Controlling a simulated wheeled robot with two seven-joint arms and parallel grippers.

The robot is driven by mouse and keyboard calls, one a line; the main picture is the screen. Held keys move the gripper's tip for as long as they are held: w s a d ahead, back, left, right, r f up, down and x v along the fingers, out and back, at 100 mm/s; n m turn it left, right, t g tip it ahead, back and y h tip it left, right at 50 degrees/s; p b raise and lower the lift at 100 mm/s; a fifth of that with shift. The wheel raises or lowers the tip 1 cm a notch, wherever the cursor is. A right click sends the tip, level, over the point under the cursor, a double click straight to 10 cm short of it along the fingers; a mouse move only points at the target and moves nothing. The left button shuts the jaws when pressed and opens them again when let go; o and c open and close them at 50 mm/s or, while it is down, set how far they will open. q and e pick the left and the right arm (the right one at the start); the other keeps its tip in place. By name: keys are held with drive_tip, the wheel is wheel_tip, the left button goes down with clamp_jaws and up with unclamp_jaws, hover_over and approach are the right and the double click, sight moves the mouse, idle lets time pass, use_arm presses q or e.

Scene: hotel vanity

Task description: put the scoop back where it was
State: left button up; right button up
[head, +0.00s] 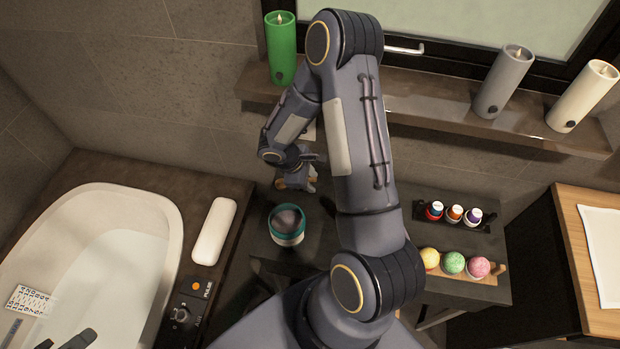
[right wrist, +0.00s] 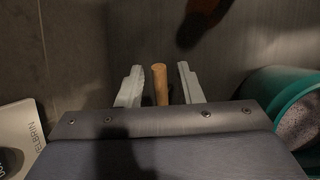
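My right gripper (head: 298,180) reaches down beside the dark bench at the wall, just behind a teal-and-white tub (head: 287,238). In the right wrist view its two pale fingers (right wrist: 160,88) are open. A round wooden stick (right wrist: 160,82), which looks like the scoop's handle, stands between them with a gap on both sides. The scoop's bowl is not clearly visible. In the head view a small orange-brown bit (head: 281,184) shows at the gripper. The teal tub (right wrist: 268,105) is at the right in the wrist view, with grainy grey contents. My left gripper is not in view.
Three small bottles (head: 455,215) and three bath balls (head: 453,263) stand on the bench at right. Candles (head: 282,50) line the ledge above. A bathtub (head: 150,215) is at left. A white printed item (right wrist: 18,135) lies left of the gripper.

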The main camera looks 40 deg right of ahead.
drive_tip(key=shift+w+a+r, duration=0.1)
drive_tip(key=shift+r, duration=0.2)
drive_tip(key=b+v, duration=0.2)
drive_tip(key=v, duration=0.9)
drive_tip(key=s+a+r+m+t+y, duration=0.3)
drive_tip(key=s+a+r+m+y, duration=0.1)
drive_tip(key=s+r, duration=0.3)
drive_tip(key=s+a+r+m+t+y, duration=0.4)
drive_tip(key=s+r, duration=0.4)
drive_tip(key=s, duration=0.2)
drive_tip(key=shift+s+a+r+m, duration=0.2)
drive_tip(key=shift+a+r+m, duration=0.1)
drive_tip(key=shift+a+m, duration=0.55)
